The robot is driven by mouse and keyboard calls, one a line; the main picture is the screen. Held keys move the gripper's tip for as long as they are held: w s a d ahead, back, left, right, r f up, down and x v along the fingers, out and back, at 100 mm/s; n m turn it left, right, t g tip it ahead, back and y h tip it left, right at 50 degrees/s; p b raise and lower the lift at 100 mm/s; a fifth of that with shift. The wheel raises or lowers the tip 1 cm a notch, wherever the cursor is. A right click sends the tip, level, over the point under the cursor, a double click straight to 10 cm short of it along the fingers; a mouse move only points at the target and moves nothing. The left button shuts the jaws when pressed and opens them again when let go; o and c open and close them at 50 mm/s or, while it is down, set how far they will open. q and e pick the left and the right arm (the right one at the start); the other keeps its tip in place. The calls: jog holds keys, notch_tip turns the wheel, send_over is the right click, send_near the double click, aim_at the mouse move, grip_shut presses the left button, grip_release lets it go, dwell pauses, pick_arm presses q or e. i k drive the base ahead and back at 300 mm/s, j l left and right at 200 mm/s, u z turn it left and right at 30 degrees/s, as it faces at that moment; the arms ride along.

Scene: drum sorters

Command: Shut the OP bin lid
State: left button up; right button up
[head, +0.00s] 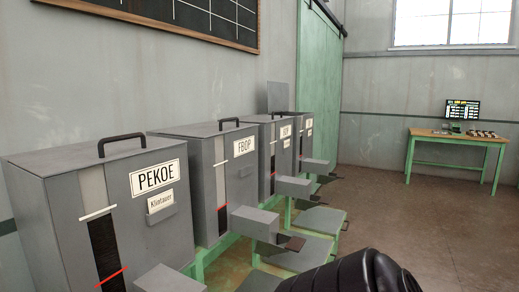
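A row of grey bins with label plates recedes along the left wall. The nearest bin reads PEKOE (40,200) and the one behind it FBOP (202,180); both have flat shut lids with black handles. The third bin (267,150) and the farthest bin (300,150) carry labels too small to read surely, so I cannot tell which is OP. A grey upright panel (278,97) stands behind the far bins and looks like a raised lid, apparently on the farthest bin. Neither gripper is in view; a black rounded part of my arm shows at the bottom edge.
A wooden-topped green table (460,138) with a monitor (462,109) stands at the back right. A green sliding door (319,65) is behind the bins. The brown floor at right is clear.

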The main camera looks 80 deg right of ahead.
aim_at(278, 92)
jog(key=k+l+z, duration=0.1)
jog(key=k+z, duration=0.4)
jog(key=z, duration=1.4)
jog(key=i+l+z, duration=0.1)
jog(key=i+l, duration=0.15)
jog(key=l, duration=0.15)
jog(key=i+l+z, duration=0.1)
jog(key=i+l, duration=0.55)
jog(key=l, duration=0.15)
jog(key=i+l, duration=0.4)
jog(key=l, duration=0.15)
jog(key=i+l, duration=0.4)
jog(key=l, duration=0.15)
jog(key=i+l, duration=0.4)
jog(key=l, duration=0.15)
jog(key=z, duration=0.6)
jog(key=i+l, duration=0.1)
jog(key=l, duration=0.25)
jog(key=i+l+z, duration=0.15)
jog(key=l, duration=0.2)
